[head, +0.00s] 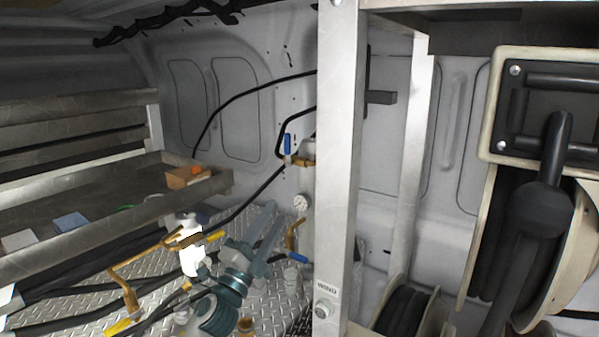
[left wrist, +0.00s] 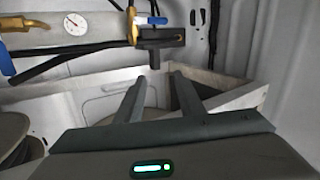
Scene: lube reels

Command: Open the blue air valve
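A blue valve handle (head: 288,144) stands upright on a brass fitting (head: 302,161) on the van wall, left of the metal post. In the left wrist view a blue handle (left wrist: 151,20) lies across the top beside brass and a dark block. A second blue handle (head: 299,258) sits lower by a brass pipe; a blue part (left wrist: 6,60) shows at the left wrist view's left edge. My left gripper (head: 269,208) is below and left of the upper valve, apart from it. Its two fingers (left wrist: 156,80) are apart with nothing between them. My right gripper is not seen.
A pressure gauge (head: 302,202) sits between the two blue handles. The metal post (head: 339,170) stands just right of the valves. Black hoses cross the wall. A shelf (head: 100,205) is at left, and a hose reel (head: 560,260) is at right.

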